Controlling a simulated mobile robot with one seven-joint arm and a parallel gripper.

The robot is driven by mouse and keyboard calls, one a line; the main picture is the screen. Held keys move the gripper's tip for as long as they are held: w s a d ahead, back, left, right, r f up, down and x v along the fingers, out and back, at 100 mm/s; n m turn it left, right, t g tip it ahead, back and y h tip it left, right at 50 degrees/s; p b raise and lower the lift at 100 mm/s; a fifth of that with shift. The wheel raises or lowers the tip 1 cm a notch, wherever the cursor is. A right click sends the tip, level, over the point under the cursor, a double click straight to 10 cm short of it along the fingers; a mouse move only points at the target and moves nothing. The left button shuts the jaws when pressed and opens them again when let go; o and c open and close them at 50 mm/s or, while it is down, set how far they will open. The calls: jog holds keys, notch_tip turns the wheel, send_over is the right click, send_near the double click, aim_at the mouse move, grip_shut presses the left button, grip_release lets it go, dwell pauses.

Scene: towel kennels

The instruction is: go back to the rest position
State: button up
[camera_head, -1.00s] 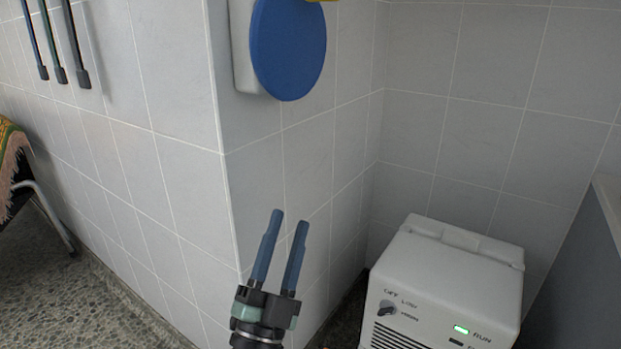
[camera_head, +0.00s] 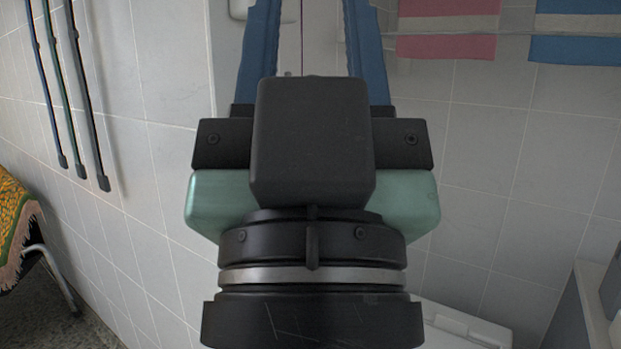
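My gripper (camera_head: 315,30) fills the middle of the head view, close to the camera and pointing up. Its two blue fingers stand apart with a gap between them, and their tips run past the top edge. I see nothing held in the visible part of the gap. The gripper's dark body and green housing hide much of the wall corner behind it.
A white machine (camera_head: 465,330) shows partly at the lower right, behind my gripper. Pink (camera_head: 447,30) and blue (camera_head: 575,42) towels hang at the upper right. Several dark poles (camera_head: 85,100) hang on the left wall. A patterned cloth (camera_head: 15,225) lies on a metal-legged stand at left.

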notch_tip(320, 180, up, 32)
jog(key=p, duration=2.9)
jog(key=shift+f+p, duration=0.15)
jog(key=shift+p, duration=0.15)
jog(key=shift+a, duration=0.1)
